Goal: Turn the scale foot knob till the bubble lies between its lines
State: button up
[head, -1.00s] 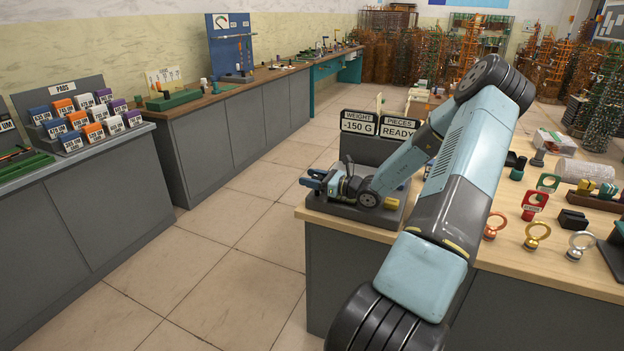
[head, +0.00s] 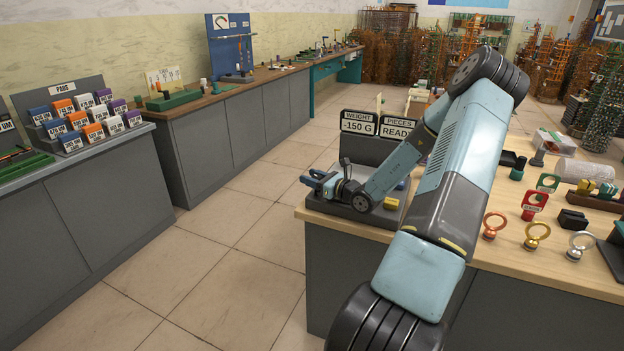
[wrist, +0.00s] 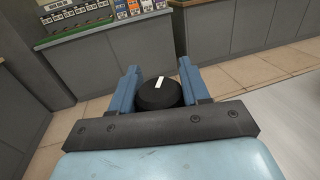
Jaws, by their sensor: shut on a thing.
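The scale stands at the left corner of the wooden-topped bench; its dark base (head: 344,216) shows below my arm. Its displays (head: 378,124) read WEIGHT -150 G and PIECES READY. My gripper (head: 313,180) is at the scale's left edge. In the wrist view my blue fingers (wrist: 160,88) are shut on a round black knob (wrist: 158,98) with a white mark on its top. The mark points almost straight up in the picture, leaning slightly right. In the head view my gripper hides the knob. I cannot make out the bubble or its lines in either view.
A yellow piece (head: 391,203) sits by the scale behind my wrist. Ring-topped gauges in copper, gold (head: 536,235) and silver stand on the bench to the right of my arm. Tiled floor (head: 235,245) is clear left of the bench. Grey cabinets line the left.

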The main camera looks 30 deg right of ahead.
jog(key=shift+w+h, duration=0.1)
jog(key=shift+h, duration=0.3)
jog(key=o, duration=1)
jog(key=shift+c, duration=0.2)
jog(key=shift+d, duration=0.1)
jog(key=v, duration=1.3)
jog(key=shift+s+f, duration=0.25)
jog(key=shift+s, duration=0.15)
